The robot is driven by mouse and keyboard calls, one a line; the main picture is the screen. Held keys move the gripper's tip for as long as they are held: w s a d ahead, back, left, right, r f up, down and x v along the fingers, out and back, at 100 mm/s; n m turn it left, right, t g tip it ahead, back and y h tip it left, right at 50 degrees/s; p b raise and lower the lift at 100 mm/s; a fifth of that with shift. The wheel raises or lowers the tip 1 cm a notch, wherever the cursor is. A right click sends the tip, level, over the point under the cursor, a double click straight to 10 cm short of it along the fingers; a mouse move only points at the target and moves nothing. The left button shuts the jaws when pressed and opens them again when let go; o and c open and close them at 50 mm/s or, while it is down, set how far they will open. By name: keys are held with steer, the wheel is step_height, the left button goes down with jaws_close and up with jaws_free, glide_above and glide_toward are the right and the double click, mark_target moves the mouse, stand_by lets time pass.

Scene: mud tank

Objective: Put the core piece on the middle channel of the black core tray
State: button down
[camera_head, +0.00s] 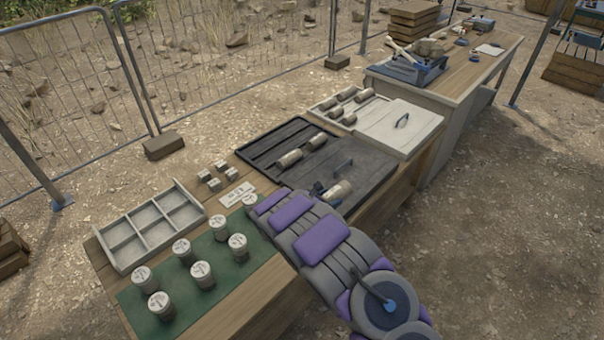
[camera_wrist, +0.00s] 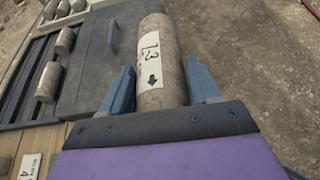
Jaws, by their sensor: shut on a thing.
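My gripper (camera_head: 322,193) is shut on a beige core piece (camera_head: 341,190), with blue fingers (camera_wrist: 160,88) on both sides of it in the wrist view. The core piece (camera_wrist: 158,45) carries a white label with writing and a black arrow. It is over or beside the near right part of the black core tray (camera_head: 262,150); I cannot tell its height. A dark lid with a handle (camera_head: 350,172) covers the tray's right part. Two other core pieces (camera_head: 289,159) (camera_head: 315,141) lie in the uncovered channels on the left.
Beyond stands a pale tray (camera_head: 325,104) with several core pieces and a white lid (camera_head: 400,128). Several capped cylinders (camera_head: 201,274) stand on a green mat (camera_head: 225,285), near a divided box (camera_head: 150,238), small blocks (camera_head: 214,184) and a card (camera_head: 237,194). A second table (camera_head: 462,75) stands behind.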

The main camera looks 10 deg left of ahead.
steer(key=s+a+f, duration=0.4)
steer(key=a+f, duration=0.2)
steer(key=a, duration=0.3)
steer(key=f, duration=0.2)
steer(key=d+f+b, duration=0.1)
steer(key=f, duration=0.3)
steer(key=shift+w+d+b, duration=0.15)
steer(key=shift+d+b, duration=0.15)
steer(key=shift+b, duration=0.05)
steer(key=shift+a+f+t, duration=0.3)
steer(key=shift+a+f, duration=0.05)
steer(key=shift+f, duration=0.15)
step_height(320, 180, down, 3)
steer(key=shift+a+f+n+b, duration=0.1)
steer(key=shift+n+b, duration=0.2)
steer(key=shift+b, duration=0.45)
steer(key=shift+f, duration=0.15)
steer(key=shift+d, duration=0.35)
steer(key=c, duration=0.7)
jaws_free()
steer(key=o, duration=0.5)
steer(key=shift+a, duration=0.3)
steer(key=shift+c, duration=0.2)
steer(key=shift+d, duration=0.15)
